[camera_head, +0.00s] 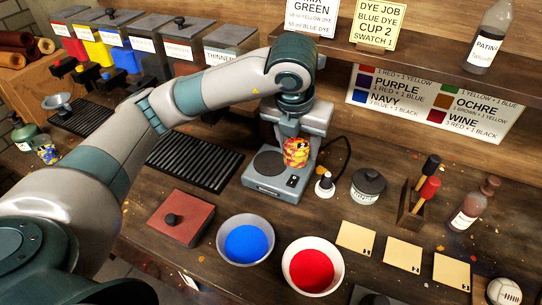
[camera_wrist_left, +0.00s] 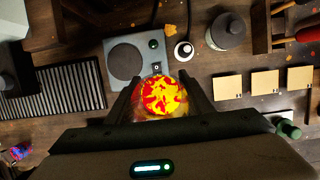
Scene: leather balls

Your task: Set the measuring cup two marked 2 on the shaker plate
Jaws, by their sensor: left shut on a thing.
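A red and yellow patterned measuring cup (camera_head: 296,152) is held in my left gripper (camera_head: 292,141), whose fingers are closed on its sides. A dark mark shows on the cup in the head view, but I cannot read it surely. In the left wrist view the cup (camera_wrist_left: 160,97) sits between the fingers (camera_wrist_left: 160,103). The shaker (camera_head: 272,188) is a grey machine with a bare, dark round plate (camera_head: 268,163). The cup appears to the right of the plate over the shaker's base; its height above it is unclear. My right gripper is not in view.
Another patterned cup (camera_head: 47,153) stands at the far left. A blue-filled bowl (camera_head: 245,243) and a red-filled bowl (camera_head: 312,267) stand in front of the shaker. A small white knobbed item (camera_head: 325,185) and a lidded jar (camera_head: 367,187) stand right of it. A shelf (camera_head: 420,68) overhangs behind.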

